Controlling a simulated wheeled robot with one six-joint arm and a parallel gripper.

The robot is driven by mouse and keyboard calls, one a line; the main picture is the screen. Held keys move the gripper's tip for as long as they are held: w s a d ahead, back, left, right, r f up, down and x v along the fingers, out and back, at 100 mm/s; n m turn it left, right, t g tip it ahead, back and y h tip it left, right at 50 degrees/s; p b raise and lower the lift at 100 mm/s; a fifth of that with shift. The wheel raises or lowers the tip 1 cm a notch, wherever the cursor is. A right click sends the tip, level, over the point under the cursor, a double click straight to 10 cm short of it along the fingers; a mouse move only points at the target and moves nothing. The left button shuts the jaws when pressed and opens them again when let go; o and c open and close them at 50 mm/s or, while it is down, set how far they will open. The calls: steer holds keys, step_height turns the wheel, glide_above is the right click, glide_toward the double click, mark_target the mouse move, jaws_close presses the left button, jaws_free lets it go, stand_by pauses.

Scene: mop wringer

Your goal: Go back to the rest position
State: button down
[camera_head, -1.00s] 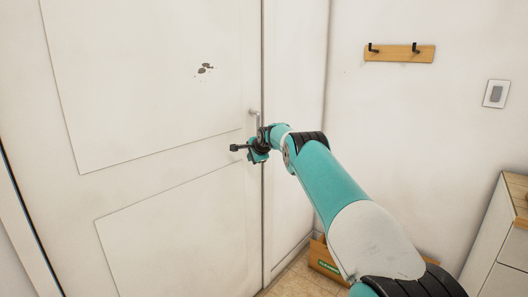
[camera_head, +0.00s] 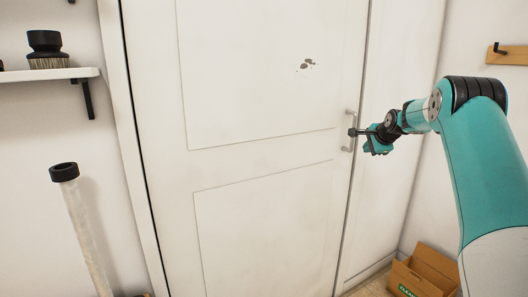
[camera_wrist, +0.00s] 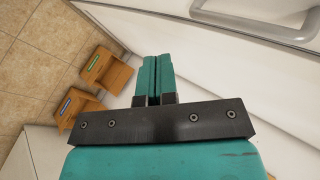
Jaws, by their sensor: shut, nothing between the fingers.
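My gripper (camera_head: 377,147) is in the right half of the head view, in front of the edge of a white door (camera_head: 262,170). The door's metal handle (camera_head: 350,143) is just left of it in the picture. In the wrist view the two teal fingers (camera_wrist: 154,78) lie together, with nothing between them. The handle (camera_wrist: 265,25) also shows at the top right there, apart from the fingers. The door looks shut.
A brown box (camera_head: 427,268) with a green label stands on the floor at right; the wrist view shows two boxes there, one box (camera_wrist: 108,72) nearer the fingers. A shelf (camera_head: 45,75) with a brush (camera_head: 46,50) and an upright pole (camera_head: 85,230) are at left.

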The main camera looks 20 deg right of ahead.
steer(key=s+a+r+n+g+y+p, duration=0.1)
steer(key=a+r+n+y, duration=0.2)
steer(key=a, duration=0.9)
steer(key=s+a+r+n+p, duration=0.1)
steer(key=a+r+n, duration=0.3)
steer(key=a, duration=0.7)
steer(key=s+a+r+n+g+y+p, duration=0.15)
steer(key=s+a+n, duration=0.3)
steer(key=a, duration=0.45)
steer(key=s+a+n+g+y, duration=0.1)
steer(key=s+a+n+g, duration=0.1)
steer(key=s+a+n, duration=0.35)
steer(key=s+a+n+g, duration=0.1)
steer(key=s+a+n, duration=0.2)
steer(key=s, duration=0.6)
steer(key=s+a+f+n+g+p, duration=0.1)
steer(key=s+a+n+g, duration=0.1)
steer(key=s+a+n, duration=0.2)
steer(key=s+a+n+g+y, duration=0.1)
steer(key=s+a+n, duration=0.3)
steer(key=s, duration=1.2)
steer(key=a, duration=0.4)
steer(key=shift+s+a+f+g+p, duration=0.2)
steer(key=shift+a+f+g+p, duration=0.05)
steer(key=shift+f+g+p, duration=0.15)
steer(key=c, duration=1.8)
jaws_free()
